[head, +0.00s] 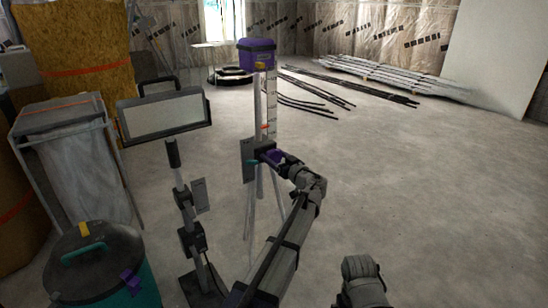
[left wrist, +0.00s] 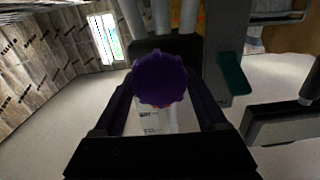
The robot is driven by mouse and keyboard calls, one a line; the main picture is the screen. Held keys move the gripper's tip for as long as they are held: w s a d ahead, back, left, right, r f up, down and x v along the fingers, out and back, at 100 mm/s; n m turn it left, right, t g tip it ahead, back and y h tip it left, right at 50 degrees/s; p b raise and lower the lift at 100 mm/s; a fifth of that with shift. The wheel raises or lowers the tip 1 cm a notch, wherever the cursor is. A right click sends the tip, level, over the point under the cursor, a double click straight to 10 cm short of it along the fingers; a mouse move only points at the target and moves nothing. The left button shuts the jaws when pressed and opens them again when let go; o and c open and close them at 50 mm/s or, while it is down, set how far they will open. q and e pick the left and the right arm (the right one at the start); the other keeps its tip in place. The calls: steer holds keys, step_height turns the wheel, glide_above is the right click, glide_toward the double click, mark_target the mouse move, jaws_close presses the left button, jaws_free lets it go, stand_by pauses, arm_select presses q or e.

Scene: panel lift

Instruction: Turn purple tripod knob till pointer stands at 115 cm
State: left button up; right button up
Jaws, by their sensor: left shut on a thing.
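My left gripper (head: 270,157) is at the tripod's dark housing and is shut on the purple knob. In the left wrist view the ridged purple knob (left wrist: 160,79) sits between the two dark fingers. Part of the scale shows below it, unreadable.
A work lamp (head: 165,112) on a stand is left of the tripod. A teal-and-black bin (head: 95,262) is at lower left. Pipes and panels (head: 385,77) lie on the floor at the back. The floor at right is clear.

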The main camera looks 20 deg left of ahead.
arm_select(q)
steer(key=shift+m, duration=1.2)
steer(key=shift+m, duration=0.3)
steer(key=o, duration=1.3)
steer(key=shift+d, duration=0.1)
steer(key=v, duration=0.7)
steer(key=shift+s+d, duration=0.2)
steer(key=shift+d, duration=0.05)
